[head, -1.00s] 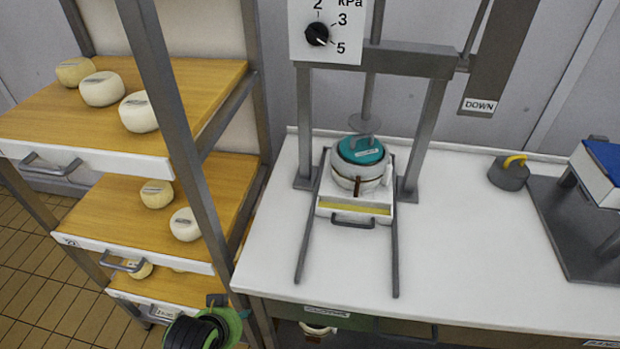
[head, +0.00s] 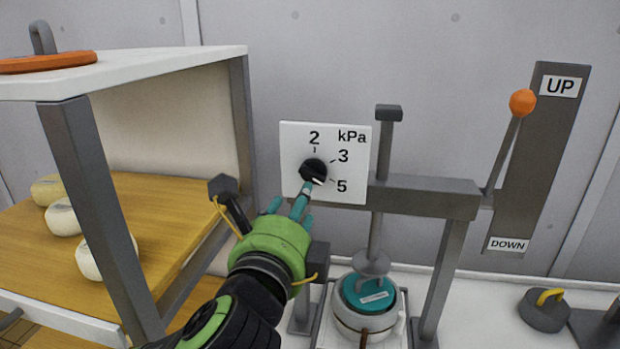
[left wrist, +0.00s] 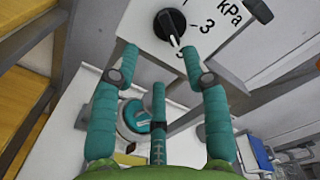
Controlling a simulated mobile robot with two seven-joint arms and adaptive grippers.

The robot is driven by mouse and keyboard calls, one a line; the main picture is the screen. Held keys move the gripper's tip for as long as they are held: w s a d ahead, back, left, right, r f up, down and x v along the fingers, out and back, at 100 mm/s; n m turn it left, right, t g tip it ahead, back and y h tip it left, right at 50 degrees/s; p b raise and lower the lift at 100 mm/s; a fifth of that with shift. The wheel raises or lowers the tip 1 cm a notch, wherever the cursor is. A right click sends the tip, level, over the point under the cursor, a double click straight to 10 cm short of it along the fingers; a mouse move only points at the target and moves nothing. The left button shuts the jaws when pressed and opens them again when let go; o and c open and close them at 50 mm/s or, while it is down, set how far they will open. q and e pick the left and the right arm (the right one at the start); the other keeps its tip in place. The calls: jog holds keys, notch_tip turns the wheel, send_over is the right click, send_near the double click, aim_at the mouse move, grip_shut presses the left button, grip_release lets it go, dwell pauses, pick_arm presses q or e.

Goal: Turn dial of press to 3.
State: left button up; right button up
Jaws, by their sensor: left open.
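The press (head: 425,195) carries a white panel (head: 295,140) marked 2, 3, 5 and kPa. Its black round dial (head: 313,168) has a white pointer aimed down and right, at the 5. The dial also shows in the left wrist view (left wrist: 168,24), beyond the fingertips, with its pointer towards the partly hidden 5. My left gripper (head: 293,204), green with teal fingers, is open and empty just below the dial. In the left wrist view its fingers (left wrist: 160,58) are spread below the knob; I cannot tell whether one touches it. My right gripper is not in view.
A lever with an orange ball (head: 522,102) stands near UP, right of the press. A teal-lidded pot (head: 362,315) sits under the press plunger. A shelf rack (head: 90,220) with cheeses is close on the left. A dark weight (head: 543,310) lies at right.

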aim_at(307, 178)
pick_arm(q)
jog(key=w, duration=0.1)
jog(key=w+p, duration=0.1)
jog(key=w, duration=0.1)
jog(key=w+d+r+p, duration=0.1)
jog(key=w, duration=0.1)
jog(key=shift+w+d, duration=0.1)
jog(key=shift+w, duration=0.45)
jog(key=shift+w+d+f, duration=0.1)
jog(key=shift+w, duration=0.05)
jog(key=shift+c, duration=0.4)
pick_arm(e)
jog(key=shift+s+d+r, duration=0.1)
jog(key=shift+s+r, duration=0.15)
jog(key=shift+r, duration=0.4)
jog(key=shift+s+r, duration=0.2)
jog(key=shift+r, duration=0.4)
pick_arm(q)
grip_shut()
